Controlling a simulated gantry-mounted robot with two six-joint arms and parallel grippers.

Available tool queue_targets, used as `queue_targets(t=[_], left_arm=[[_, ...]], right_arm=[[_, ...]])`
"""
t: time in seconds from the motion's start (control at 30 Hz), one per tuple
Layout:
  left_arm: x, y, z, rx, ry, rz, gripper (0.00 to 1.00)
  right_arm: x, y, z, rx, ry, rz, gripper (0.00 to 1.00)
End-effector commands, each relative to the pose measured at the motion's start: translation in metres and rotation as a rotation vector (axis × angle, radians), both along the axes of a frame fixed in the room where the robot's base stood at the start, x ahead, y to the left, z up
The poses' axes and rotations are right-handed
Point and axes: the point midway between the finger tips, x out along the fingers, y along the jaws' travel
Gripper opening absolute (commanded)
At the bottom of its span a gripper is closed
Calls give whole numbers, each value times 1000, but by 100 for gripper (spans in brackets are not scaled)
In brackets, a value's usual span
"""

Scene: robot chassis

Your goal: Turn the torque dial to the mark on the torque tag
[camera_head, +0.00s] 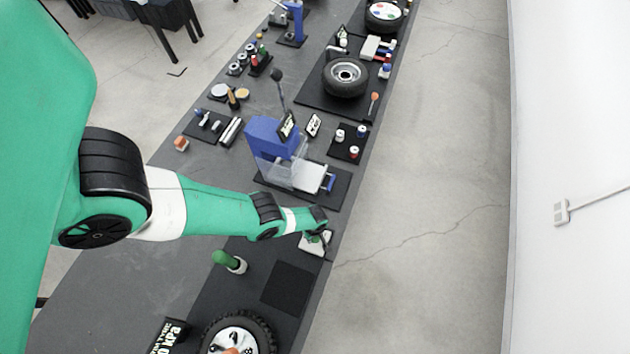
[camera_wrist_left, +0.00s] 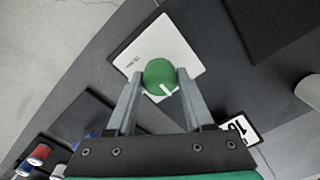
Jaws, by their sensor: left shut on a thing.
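The torque dial (camera_wrist_left: 160,77) is a round green knob with a white pointer line, on a white plate (camera_wrist_left: 187,48) with small markings. In the left wrist view its pointer line points down and to the right. My left gripper (camera_wrist_left: 158,88) is shut on the dial, one finger on each side. In the head view the gripper (camera_head: 318,236) hides most of the dial, and the white plate (camera_head: 322,249) shows beneath it. A white tag (camera_wrist_left: 240,129) with a black digit, apparently a 1, lies near the right finger; the digit is partly tilted. My right gripper is not in view.
A green-topped item (camera_head: 226,258), a dark square mat (camera_head: 288,287) and a wheel (camera_head: 238,335) lie on the near side. A blue press with a clear guard (camera_head: 275,140) stands beyond my arm. The bench's right edge is close to the plate.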

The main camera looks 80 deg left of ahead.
Motion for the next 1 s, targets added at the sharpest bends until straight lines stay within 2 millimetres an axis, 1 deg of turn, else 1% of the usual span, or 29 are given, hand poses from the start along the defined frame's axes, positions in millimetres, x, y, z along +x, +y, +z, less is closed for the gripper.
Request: queue_targets(t=[0.17, 0.37, 1.0], left_arm=[[0, 0, 0, 0, -1, -64, 0], [0, 0, -1, 0, -1, -200, 0], [0, 0, -1, 0, -1, -800, 0]], right_arm=[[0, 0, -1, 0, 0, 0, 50], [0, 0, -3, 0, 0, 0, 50], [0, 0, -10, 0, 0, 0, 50]])
